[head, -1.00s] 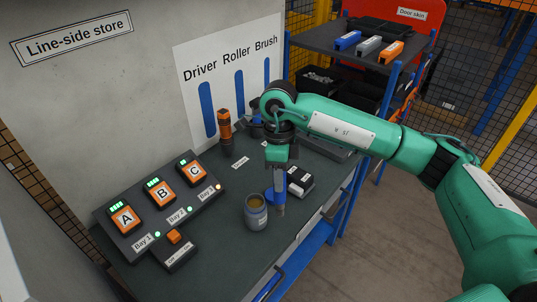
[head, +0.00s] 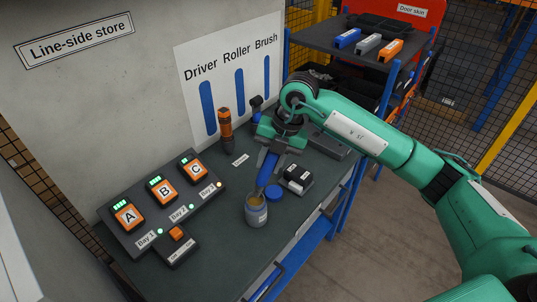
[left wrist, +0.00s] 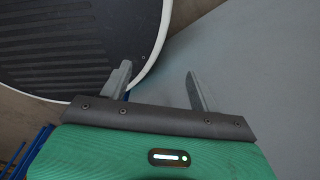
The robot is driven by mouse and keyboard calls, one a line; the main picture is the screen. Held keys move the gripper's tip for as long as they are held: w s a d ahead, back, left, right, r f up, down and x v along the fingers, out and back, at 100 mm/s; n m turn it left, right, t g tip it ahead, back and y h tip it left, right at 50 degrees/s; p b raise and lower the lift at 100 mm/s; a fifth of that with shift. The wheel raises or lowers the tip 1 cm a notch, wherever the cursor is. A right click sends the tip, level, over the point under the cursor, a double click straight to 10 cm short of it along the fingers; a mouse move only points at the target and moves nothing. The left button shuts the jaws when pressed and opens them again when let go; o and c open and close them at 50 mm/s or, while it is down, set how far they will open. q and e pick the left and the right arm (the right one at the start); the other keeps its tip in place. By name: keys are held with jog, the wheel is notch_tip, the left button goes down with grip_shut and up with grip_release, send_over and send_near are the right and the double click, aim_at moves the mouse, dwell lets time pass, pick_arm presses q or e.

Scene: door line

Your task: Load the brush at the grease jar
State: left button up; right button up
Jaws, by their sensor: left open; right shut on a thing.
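The grease jar (head: 257,212) is a grey-blue pot with a pale label and brownish grease inside, standing open near the front edge of the bench. My right gripper (head: 271,163) is shut on the blue-handled brush (head: 267,171), above and behind the jar. The brush is tilted, with its lower end at the jar's mouth; whether its tip touches the grease is too small to tell. My left gripper (left wrist: 158,88) shows in the left wrist view, open and empty.
A charger with batteries A, B and C (head: 161,189) stands left on the bench (head: 213,247). An orange driver (head: 226,128) stands by the wall. A small black box (head: 298,179) lies right of the lid. A shelf rack (head: 385,60) stands behind.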

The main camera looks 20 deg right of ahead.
aim_at(269, 174)
jog(key=m, duration=0.1)
jog(key=m+t, duration=0.1)
jog(key=m, duration=0.2)
jog(key=shift+w+a+r+m+t, duration=0.15)
jog(key=shift+w+r+m+t, duration=0.15)
jog(key=shift+f+b, duration=1.45)
jog(key=shift+f, duration=1.5)
jog(key=shift+f+b, duration=0.55)
jog(key=shift+f, duration=0.05)
jog(key=shift+r+p, duration=2)
jog(key=shift+r, duration=1.55)
